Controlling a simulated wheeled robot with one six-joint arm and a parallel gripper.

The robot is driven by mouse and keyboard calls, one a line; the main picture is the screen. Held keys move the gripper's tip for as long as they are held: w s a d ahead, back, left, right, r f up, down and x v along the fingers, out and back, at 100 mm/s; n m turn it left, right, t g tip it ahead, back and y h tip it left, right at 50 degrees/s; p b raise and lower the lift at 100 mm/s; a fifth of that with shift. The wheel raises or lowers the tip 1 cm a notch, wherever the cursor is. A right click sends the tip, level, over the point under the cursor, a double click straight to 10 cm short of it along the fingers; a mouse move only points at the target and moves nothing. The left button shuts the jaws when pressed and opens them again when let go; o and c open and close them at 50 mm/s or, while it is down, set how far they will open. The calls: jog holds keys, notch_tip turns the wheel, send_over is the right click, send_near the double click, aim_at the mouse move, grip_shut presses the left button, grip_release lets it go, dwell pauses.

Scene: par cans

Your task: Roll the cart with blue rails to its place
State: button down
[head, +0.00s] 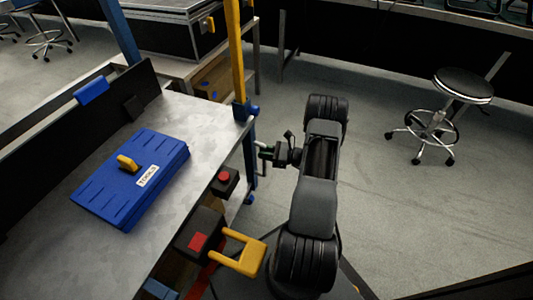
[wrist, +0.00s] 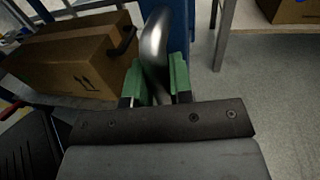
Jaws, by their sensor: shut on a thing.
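The cart (head: 198,118) is a steel-topped unit with blue uprights, seen at the left of the head view. One of its blue posts (wrist: 184,35) stands behind the handle in the wrist view. My gripper (head: 265,151) is beside the cart's right edge, below the top. In the wrist view my gripper (wrist: 157,82) has its green fingers on both sides of a curved silver bar (wrist: 154,42), shut on it. The bar looks like the cart's handle; its lower end is hidden between the fingers. A blue toolbox (head: 117,190) with a yellow catch lies on the cart top.
A cardboard box (wrist: 65,62) sits beside the post. A bench with a black case (head: 185,38) stands behind the cart. A black stool (head: 463,86) is at the right. A yellow handle (head: 250,258) juts out near the cart's front edge. Grey floor is clear between arm and stool.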

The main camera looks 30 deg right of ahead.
jog(key=shift+s, duration=0.25)
jog(key=shift+d, duration=0.1)
jog(key=c, duration=1)
grip_release()
jog(key=shift+c, duration=0.2)
jog(key=shift+d, duration=0.1)
jog(key=p+v, duration=0.3)
jog(key=v, duration=1.1)
